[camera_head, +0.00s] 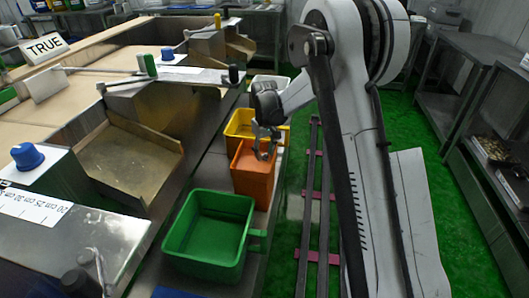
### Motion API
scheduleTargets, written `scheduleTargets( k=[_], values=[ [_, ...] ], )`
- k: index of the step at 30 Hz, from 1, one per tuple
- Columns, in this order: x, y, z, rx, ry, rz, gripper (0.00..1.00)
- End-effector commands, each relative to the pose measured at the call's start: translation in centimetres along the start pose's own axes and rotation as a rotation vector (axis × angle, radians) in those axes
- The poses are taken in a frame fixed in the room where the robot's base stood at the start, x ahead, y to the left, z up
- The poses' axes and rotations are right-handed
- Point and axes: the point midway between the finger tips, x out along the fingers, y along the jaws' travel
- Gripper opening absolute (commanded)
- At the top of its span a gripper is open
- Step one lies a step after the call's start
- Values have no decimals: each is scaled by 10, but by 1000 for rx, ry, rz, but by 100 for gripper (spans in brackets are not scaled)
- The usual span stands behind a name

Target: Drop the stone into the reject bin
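My gripper (266,152) hangs from my arm above the orange bin (254,178), in the middle of the view. Its fingers point down and are small in the picture, so I cannot tell whether they are apart or closed. I cannot make out a stone in the gripper or elsewhere. A green bin (208,233) stands in front of the orange one, and its visible inside looks empty. A yellow bin (240,122) stands just behind the orange one, partly covered by my gripper. No label shows which bin is for rejects.
A bench with wooden troughs (125,165) and blue knobs (27,155) runs along the left. A grey rack (490,115) stands at the right. Rails with pink crosspieces (318,195) run along the green floor.

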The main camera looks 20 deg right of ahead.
Motion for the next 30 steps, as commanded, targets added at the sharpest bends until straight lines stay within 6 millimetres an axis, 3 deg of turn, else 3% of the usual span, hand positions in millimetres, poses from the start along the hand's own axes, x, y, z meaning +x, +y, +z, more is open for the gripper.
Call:
scheduleTargets(
  k=[5, 21, 30],
  values=[
    [-13, 0, 0, 0, 0, 0, 35],
    [-113, 0, 0, 0, 0, 0, 35],
    [-138, -2, 4, 3, 7, 2, 35]
  ],
)
